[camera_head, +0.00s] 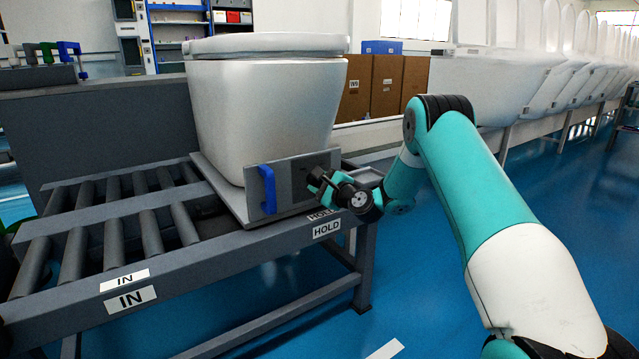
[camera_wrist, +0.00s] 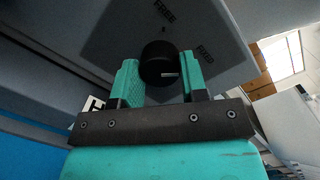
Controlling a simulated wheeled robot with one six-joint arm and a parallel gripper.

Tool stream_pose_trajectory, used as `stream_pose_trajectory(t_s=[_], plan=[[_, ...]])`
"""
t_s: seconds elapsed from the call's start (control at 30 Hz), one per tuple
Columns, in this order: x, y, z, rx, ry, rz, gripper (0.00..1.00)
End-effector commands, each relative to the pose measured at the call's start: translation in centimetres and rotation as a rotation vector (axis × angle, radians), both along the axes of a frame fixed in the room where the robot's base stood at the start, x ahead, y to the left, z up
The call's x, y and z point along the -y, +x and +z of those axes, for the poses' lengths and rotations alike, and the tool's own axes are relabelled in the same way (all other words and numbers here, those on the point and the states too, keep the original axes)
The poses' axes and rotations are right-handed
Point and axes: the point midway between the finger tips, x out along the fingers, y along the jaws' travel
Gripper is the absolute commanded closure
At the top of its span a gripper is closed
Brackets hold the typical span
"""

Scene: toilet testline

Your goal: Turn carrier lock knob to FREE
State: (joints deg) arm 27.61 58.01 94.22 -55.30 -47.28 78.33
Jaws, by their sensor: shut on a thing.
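The lock knob (camera_wrist: 158,56) is round and black, on the grey carrier plate (camera_wrist: 105,42). The label FREE (camera_wrist: 164,12) is above it and a second label, seemingly FIXED (camera_wrist: 205,53), is to its right in the wrist view. A short white mark shows on the knob's lower right part, nearer the second label's side. My gripper (camera_wrist: 162,75) has its teal fingers on either side of the knob, shut on it. In the head view my gripper (camera_head: 320,180) is at the right part of the carrier's front plate (camera_head: 294,182) and hides the knob.
A white toilet (camera_head: 262,105) stands on the carrier. A blue handle (camera_head: 267,189) is on the plate left of my gripper. The roller conveyor (camera_head: 180,296) carries IN and HOLD labels. Brown boxes (camera_head: 387,82) stand behind.

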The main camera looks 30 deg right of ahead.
Motion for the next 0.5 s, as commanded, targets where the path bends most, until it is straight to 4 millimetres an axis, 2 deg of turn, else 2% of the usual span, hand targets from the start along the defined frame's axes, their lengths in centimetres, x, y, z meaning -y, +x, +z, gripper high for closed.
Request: stream_pose_trajectory(t_s=[0.27,0.5], plan=[[0.0,-0.03,-0.04,0.001,-0.061,0.0,0.84],[-0.02,-0.03,-0.03,0.006,-0.225,0.001,0.84]])
